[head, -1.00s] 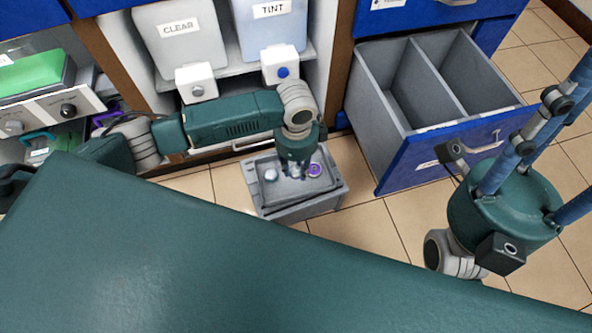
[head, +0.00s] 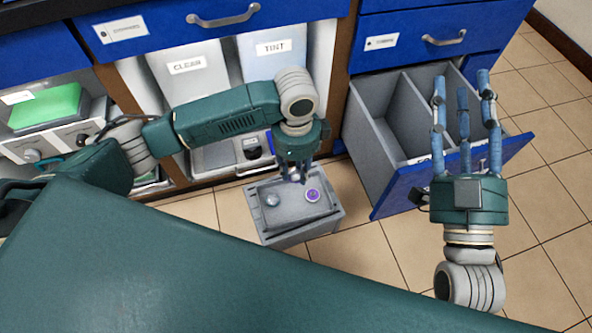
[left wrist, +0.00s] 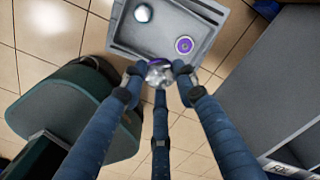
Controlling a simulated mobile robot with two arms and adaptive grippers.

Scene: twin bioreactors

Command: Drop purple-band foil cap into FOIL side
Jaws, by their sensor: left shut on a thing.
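My left gripper (head: 293,176) is shut on a small silvery foil cap (left wrist: 158,72), held above the grey tray. The grey tray (head: 262,232) sits on the floor-level box below and holds a purple-ringed cap (head: 312,195) and a silvery cap (head: 272,200). My right gripper (head: 463,98) is open and empty, fingers pointing up in front of the open drawer. The drawer (head: 377,160) has two grey compartments split by a divider.
Bins marked CLEAR (head: 186,68) and TINT (head: 271,50) stand in the cabinet behind my left arm. A green item (head: 45,108) lies on a unit at the far left. My green body top fills the foreground. Tiled floor lies between tray and drawer.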

